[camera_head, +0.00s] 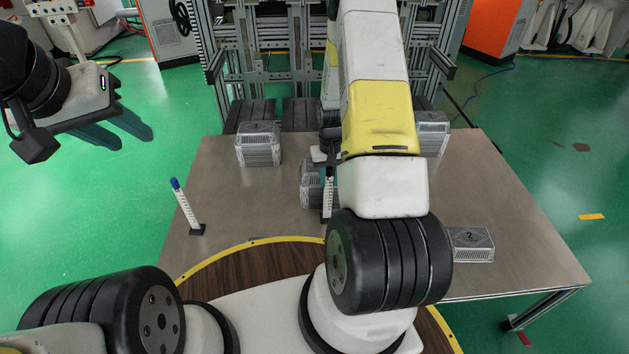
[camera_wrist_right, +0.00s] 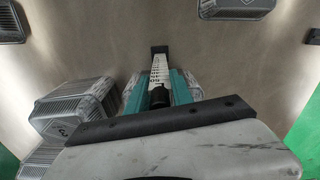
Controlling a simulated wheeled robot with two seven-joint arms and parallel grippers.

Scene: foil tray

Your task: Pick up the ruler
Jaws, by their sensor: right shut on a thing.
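The ruler (camera_wrist_right: 158,68) is a narrow white strip with dark numbers and a black end. In the right wrist view it sits between the two teal fingers of my right gripper (camera_wrist_right: 158,92), which is shut on it. In the head view the ruler (camera_head: 327,198) is upright and partly hidden by my right arm; I cannot tell whether its black foot touches the table. My left gripper (camera_head: 112,130) is open and empty, off the table's left side in the head view.
A similar white marked stick (camera_head: 186,207) with a blue top stands on a black foot on the table (camera_head: 225,185). Silver foil containers stand at the back left (camera_head: 258,146), back right (camera_head: 433,135), right (camera_head: 470,243) and beside the ruler (camera_head: 310,187).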

